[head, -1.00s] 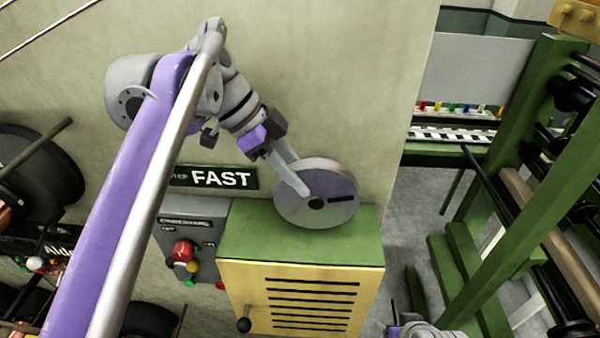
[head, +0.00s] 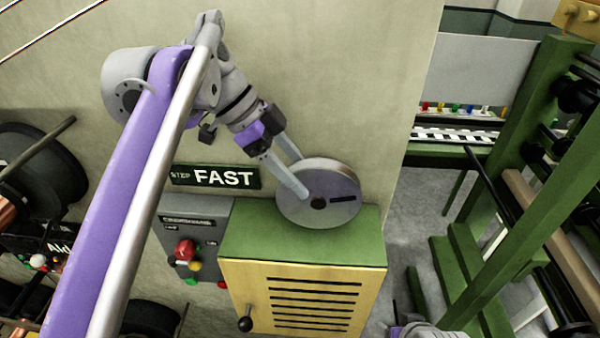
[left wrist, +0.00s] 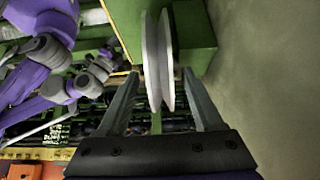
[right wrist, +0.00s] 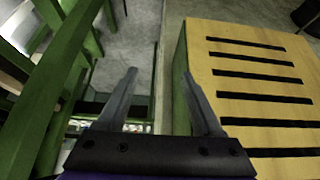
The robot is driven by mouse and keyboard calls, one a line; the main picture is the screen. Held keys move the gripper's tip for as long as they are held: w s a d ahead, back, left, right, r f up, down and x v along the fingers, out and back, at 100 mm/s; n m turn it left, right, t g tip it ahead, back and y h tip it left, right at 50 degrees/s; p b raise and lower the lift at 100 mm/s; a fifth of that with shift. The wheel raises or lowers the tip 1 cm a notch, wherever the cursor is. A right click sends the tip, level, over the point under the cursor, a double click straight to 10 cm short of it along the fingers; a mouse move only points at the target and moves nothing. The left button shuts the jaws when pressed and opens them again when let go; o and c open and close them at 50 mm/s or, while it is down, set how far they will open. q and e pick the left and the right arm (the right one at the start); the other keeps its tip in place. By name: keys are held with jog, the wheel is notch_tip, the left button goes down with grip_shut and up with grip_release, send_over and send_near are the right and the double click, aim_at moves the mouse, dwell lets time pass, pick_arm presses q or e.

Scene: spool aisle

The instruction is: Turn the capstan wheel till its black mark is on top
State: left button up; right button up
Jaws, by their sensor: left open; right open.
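The capstan wheel (head: 340,213) is a grey disc standing upright on top of the green-topped cabinet. Its black mark (head: 343,199) is a short dark bar right of the dark hub, pointing right, not up. My left gripper (head: 302,177) is open at the wheel's upper left, one finger in front of the face, the other behind. In the left wrist view, the wheel's rim (left wrist: 151,60) stands edge-on between the spread fingers (left wrist: 160,75), with gaps on both sides. My right gripper (right wrist: 160,74) is open and empty, low beside the cabinet.
The cabinet (head: 300,245) has a yellow slotted front and a black-knobbed lever (head: 245,324). A control box with a red button (head: 185,250) stands left, below the FAST sign (head: 215,177). A green frame (head: 510,200) stands right, with open floor between.

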pick_arm(q)
jog(key=p+v, duration=0.1)
jog(key=v, duration=0.9)
pick_arm(e)
jog(key=shift+w+r, duration=0.65)
jog(key=shift+r, duration=0.3)
pick_arm(q)
jog(key=shift+f, duration=0.1)
